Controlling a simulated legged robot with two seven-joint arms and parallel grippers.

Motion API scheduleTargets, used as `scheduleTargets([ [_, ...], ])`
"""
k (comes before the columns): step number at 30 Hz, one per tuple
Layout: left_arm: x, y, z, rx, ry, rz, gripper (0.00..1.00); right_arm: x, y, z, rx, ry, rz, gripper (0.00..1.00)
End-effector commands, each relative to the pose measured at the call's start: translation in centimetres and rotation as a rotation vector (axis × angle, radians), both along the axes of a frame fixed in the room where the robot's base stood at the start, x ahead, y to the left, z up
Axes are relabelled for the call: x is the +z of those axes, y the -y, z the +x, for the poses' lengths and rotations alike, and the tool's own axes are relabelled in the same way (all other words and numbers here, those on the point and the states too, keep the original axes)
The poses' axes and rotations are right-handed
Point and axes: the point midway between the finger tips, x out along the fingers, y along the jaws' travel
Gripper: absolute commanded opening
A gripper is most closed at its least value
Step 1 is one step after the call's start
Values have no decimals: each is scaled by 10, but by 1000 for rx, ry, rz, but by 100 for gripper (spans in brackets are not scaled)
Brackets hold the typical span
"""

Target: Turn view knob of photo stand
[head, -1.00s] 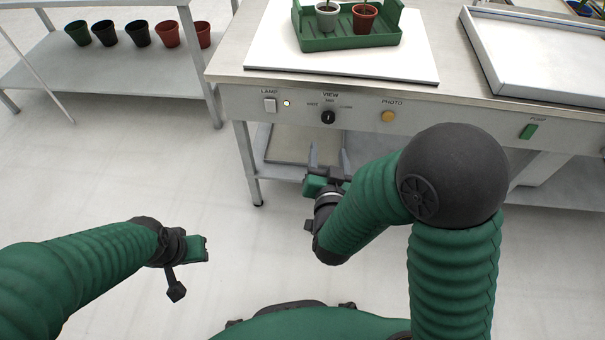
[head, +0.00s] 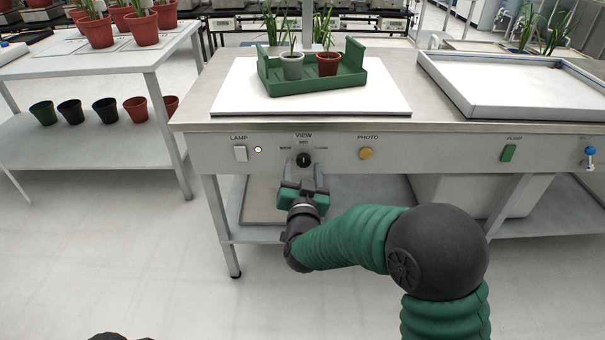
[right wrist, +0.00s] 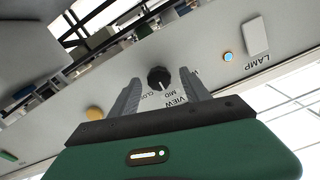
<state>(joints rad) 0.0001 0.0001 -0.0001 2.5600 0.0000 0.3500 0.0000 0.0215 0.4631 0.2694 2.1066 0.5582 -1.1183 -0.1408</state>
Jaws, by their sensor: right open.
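The black view knob (head: 303,160) is on the front panel (head: 430,150) of the photo stand, under the VIEW label, with its pale pointer line upright toward MID. In the right wrist view the knob (right wrist: 158,77) shows between and beyond the two grey fingers. My right gripper (head: 303,172) is open just in front of and slightly below the knob; its fingers (right wrist: 160,95) lie to either side of it in the picture. I cannot tell whether they touch it. My left gripper is out of the head view.
A lamp switch (head: 240,153) with a lit light (head: 258,150) is left of the knob, and an orange photo button (head: 366,154) is right. A green tray (head: 330,84) with two potted plants stands on the white board (head: 235,100) above.

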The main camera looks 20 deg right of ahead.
Motion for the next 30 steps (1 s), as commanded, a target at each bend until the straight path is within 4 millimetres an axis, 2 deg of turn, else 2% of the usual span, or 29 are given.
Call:
scheduleTargets([
  [4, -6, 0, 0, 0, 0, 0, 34, -1, 5, 13, -1, 0, 1, 55],
  [12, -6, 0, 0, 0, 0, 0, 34, 1, 5, 14, 0, 0, 0, 54],
  [24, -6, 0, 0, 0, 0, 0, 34, 0, 4, 14, 0, 0, 0, 1],
  [30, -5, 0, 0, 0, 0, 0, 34, 0, 4, 14, -1, -2, -4, 0],
])
